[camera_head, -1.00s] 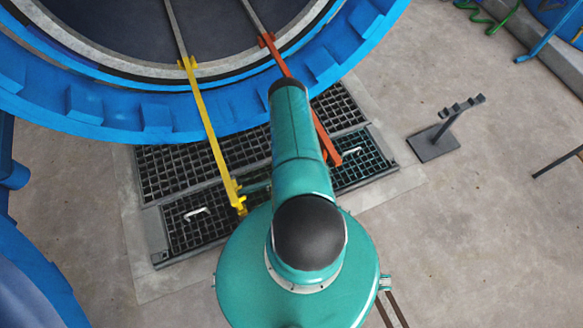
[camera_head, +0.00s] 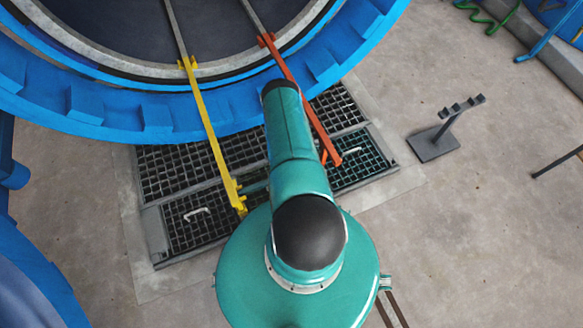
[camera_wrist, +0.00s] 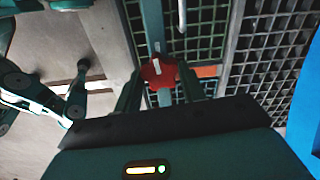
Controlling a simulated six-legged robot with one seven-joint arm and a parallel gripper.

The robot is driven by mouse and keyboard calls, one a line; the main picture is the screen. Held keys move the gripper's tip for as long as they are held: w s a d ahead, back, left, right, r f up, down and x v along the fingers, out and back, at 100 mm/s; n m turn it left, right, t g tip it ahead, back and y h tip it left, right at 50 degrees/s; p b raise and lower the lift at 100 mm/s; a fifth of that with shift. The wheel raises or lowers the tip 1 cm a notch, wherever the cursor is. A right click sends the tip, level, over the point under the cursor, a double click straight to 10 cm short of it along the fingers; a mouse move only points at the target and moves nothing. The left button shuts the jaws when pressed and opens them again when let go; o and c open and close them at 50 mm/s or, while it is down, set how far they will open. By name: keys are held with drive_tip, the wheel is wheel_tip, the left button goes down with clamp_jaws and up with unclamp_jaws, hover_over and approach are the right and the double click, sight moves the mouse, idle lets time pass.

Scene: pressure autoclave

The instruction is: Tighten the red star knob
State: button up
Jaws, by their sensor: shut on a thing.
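The red star knob (camera_wrist: 158,72) shows in the wrist view, near the top middle, with a pale mark on its face. My gripper (camera_wrist: 160,84) has its two fingers on either side of the knob and is shut on it. A teal bar (camera_wrist: 153,25) runs away from the knob. In the head view my arm hides the knob and the gripper.
A yellow rail (camera_head: 212,135) and an orange-red rail (camera_head: 300,92) slope down from the blue autoclave ring (camera_head: 160,115). Floor grating (camera_head: 165,172) lies below them. A grey stand (camera_head: 434,143) is at the right on open concrete floor.

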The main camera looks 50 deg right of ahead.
drive_tip(key=shift+m, duration=0.6)
drive_tip(key=o, duration=1)
wheel_tip(320, 180, up, 14)
drive_tip(key=shift+f, duration=0.1)
idle(0.5)
